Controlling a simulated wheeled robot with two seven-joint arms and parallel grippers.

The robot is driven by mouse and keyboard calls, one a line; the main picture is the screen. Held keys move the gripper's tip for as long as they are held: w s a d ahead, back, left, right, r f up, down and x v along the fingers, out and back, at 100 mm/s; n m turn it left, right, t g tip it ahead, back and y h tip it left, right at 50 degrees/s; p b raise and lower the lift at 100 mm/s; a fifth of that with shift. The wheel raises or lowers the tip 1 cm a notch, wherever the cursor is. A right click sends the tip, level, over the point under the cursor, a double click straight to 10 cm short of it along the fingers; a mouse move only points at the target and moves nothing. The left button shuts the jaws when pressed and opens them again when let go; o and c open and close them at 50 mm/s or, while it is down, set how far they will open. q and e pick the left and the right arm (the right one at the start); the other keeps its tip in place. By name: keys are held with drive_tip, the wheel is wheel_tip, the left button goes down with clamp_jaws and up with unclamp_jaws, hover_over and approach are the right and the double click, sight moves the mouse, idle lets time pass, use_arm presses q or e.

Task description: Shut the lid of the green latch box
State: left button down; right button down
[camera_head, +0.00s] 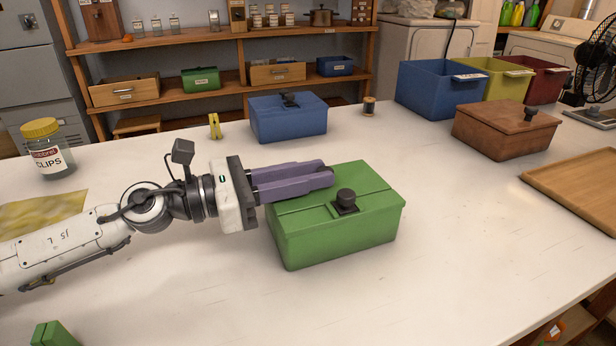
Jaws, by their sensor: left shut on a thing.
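The green latch box (335,238) stands on the white worktop near the middle of the head view. Its lid (368,186) lies down over the box, with a black knob latch (346,199) on a dark plate on top. I see no clear gap at the front. My left gripper (325,175) comes in from the left, with purple fingers close together at the lid's rear left part. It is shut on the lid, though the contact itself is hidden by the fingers. The lid's rear left edge is partly covered.
A blue latch box (288,122) stands behind, and a brown latch box (502,132) to the right. A wooden tray (578,185) lies at the right edge. A clips jar (50,158) stands at left. The worktop in front of the green box is clear.

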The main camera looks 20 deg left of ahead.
idle(0.5)
use_arm(q)
drive_tip(key=c, duration=1.6)
unclamp_jaws()
drive_tip(key=shift+o, duration=0.2)
wheel_tip(320, 180, up, 10)
drive_tip(key=p, duration=0.4)
